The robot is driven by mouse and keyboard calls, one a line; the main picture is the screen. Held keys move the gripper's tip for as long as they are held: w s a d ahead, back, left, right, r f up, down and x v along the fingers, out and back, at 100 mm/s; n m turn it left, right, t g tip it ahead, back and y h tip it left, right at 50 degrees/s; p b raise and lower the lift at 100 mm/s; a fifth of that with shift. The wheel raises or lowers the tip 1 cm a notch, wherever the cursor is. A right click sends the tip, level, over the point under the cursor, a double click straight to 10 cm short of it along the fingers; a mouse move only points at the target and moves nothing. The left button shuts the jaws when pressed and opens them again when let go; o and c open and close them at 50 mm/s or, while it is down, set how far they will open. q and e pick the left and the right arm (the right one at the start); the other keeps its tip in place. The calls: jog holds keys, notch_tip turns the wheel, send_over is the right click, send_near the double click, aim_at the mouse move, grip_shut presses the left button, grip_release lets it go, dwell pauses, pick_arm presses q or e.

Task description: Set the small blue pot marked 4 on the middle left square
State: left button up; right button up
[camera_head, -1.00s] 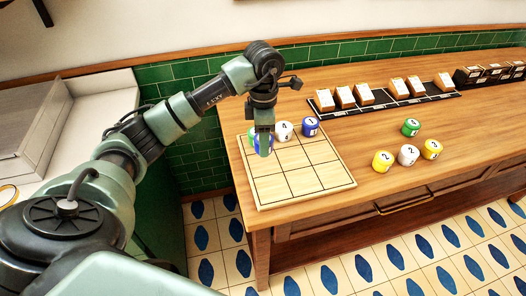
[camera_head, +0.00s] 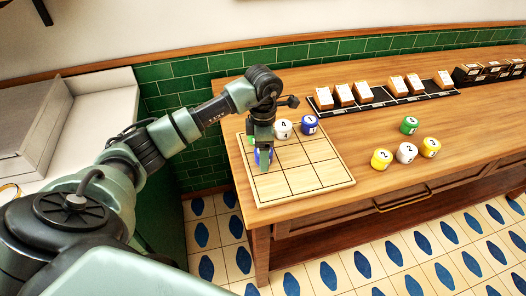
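The wooden board (camera_head: 303,179) with a grid of squares lies at the left end of the counter. A blue pot (camera_head: 258,156) shows at the left side of my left gripper (camera_head: 264,166), over the middle left square. The fingers are around it and hide most of it, including any number. I cannot tell whether it touches the board. In the back row stand a white pot marked 4 (camera_head: 283,129), a blue pot (camera_head: 309,125) in the right square, and a green pot (camera_head: 250,141) mostly hidden behind the gripper. My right gripper is out of view.
To the right on the counter stand a green pot (camera_head: 409,125), two yellow pots (camera_head: 381,159) (camera_head: 430,147) and a white pot (camera_head: 407,153) marked 2. A black rack (camera_head: 380,102) with tan boxes runs along the back.

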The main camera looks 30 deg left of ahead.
pick_arm(q)
jog(key=shift+r, duration=0.1)
jog(key=shift+r, duration=0.55)
notch_tip(320, 180, up, 11)
jog(key=b, duration=0.2)
dwell(1.2)
